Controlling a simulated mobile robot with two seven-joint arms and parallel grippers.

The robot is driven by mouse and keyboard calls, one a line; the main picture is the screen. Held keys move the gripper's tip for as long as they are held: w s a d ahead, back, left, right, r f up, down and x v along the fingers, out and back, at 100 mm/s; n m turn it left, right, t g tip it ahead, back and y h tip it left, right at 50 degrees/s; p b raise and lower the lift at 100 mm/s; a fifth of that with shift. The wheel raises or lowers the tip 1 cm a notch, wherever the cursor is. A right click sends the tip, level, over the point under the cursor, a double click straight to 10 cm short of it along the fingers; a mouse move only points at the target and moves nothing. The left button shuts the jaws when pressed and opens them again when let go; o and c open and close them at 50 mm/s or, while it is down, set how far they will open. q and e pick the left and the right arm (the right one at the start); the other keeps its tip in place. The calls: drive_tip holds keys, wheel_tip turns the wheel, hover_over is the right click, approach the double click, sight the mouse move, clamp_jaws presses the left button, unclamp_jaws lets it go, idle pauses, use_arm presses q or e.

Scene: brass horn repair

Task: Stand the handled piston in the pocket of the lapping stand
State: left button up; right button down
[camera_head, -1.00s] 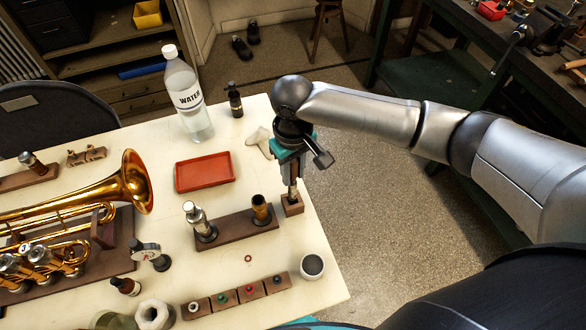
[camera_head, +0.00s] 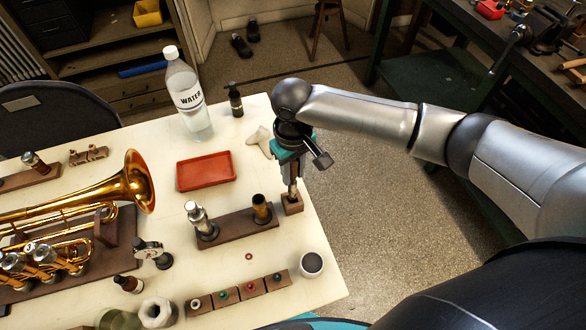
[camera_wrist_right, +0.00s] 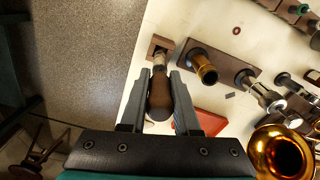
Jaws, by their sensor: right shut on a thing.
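My right gripper (camera_head: 291,165) points down at the right edge of the table, shut on the handled piston. In the right wrist view the piston's dark brown handle (camera_wrist_right: 160,98) lies between the two fingers. Its silver lower end (camera_head: 292,191) reaches down to a small square wooden block (camera_head: 292,207). The end looks to be at or inside the block's dark opening; I cannot tell how deep. A long wooden stand (camera_head: 238,229) beside it carries a silver piston (camera_head: 199,217) and a brass cylinder (camera_head: 262,208). Which is the lapping stand is unclear. My left gripper is out of view.
A red tray (camera_head: 206,172), a water bottle (camera_head: 187,95), a small dark bottle (camera_head: 235,100) and a white cloth (camera_head: 260,141) stand behind. A trumpet (camera_head: 130,185) lies left. A grey cup (camera_head: 312,264) and a block row (camera_head: 240,290) are in front. The table's right edge is close.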

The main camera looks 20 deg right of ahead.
sight(293, 182)
drive_tip(key=shift+f, duration=0.3)
drive_tip(key=shift+f+b, duration=0.75)
drive_tip(key=shift+f, duration=1.15)
drive_tip(key=c, duration=0.6)
unclamp_jaws()
drive_tip(key=shift+o, duration=0.2)
drive_tip(key=shift+r, duration=0.1)
wheel_tip(293, 182, up, 15)
drive_tip(key=p, duration=0.3)
drive_tip(key=shift+s, duration=0.1)
